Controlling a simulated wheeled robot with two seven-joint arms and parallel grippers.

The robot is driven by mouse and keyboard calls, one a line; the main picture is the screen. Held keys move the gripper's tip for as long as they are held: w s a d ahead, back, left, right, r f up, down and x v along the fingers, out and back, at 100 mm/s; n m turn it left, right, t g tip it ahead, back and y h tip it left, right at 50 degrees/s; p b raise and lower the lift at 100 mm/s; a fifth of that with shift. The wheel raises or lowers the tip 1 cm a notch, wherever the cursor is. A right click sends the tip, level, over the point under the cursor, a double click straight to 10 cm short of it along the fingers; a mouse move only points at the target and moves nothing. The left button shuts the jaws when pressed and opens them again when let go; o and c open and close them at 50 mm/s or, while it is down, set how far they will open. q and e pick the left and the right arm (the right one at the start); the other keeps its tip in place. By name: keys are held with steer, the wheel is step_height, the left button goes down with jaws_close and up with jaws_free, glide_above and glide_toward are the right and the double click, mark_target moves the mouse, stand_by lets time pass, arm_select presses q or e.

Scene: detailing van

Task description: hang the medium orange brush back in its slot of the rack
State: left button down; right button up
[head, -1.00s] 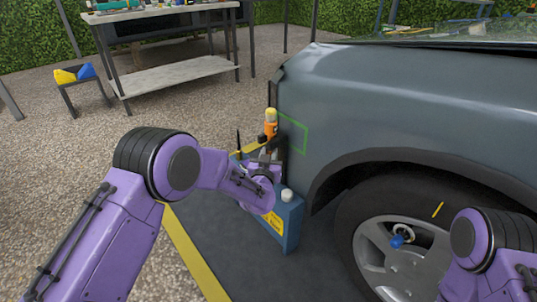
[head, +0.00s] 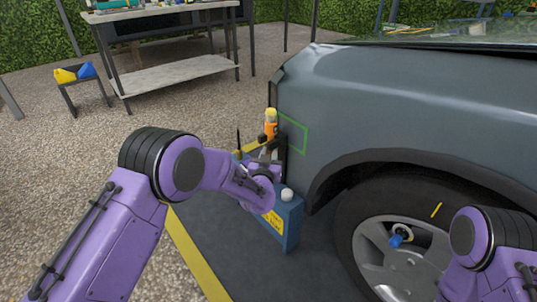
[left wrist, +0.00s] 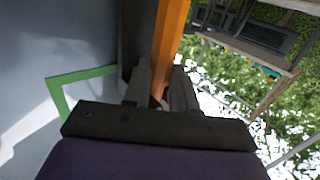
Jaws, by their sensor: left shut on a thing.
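The orange brush (head: 270,128) stands about upright beside the car's front corner, its pale yellow end up. My left gripper (head: 268,155) is shut on it below that end. In the left wrist view, the orange shaft (left wrist: 170,38) runs between the fingers of my left gripper (left wrist: 158,85). A dark upright piece (left wrist: 134,38) lies just left of the shaft there; I cannot tell whether they touch. My left wrist and the fingers hide the brush's lower part. I cannot make out the rack or its slots clearly. My right gripper is outside both views; only its arm shows.
A blue container (head: 285,228) with a white cap and yellow label stands below my left wrist. The grey car fender (head: 390,100) and wheel (head: 375,262) are close on the right. A workbench (head: 180,80) and small stool (head: 75,82) stand farther back. Gravel at left is clear.

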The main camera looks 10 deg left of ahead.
arm_select(q)
steer(key=shift+f+b, duration=0.4)
steer(key=shift+f, duration=0.25)
steer(key=c, duration=0.8)
jaws_free()
steer(key=s+p, duration=0.2)
steer(key=s, duration=0.1)
steer(key=s+p, duration=0.1)
steer(key=s, duration=0.2)
steer(key=s+p, duration=0.2)
steer(key=s, duration=0.2)
steer(key=shift+d+r+p, duration=0.15)
steer(key=shift+d+p, duration=0.1)
steer(key=shift+p, duration=0.1)
stand_by(0.5)
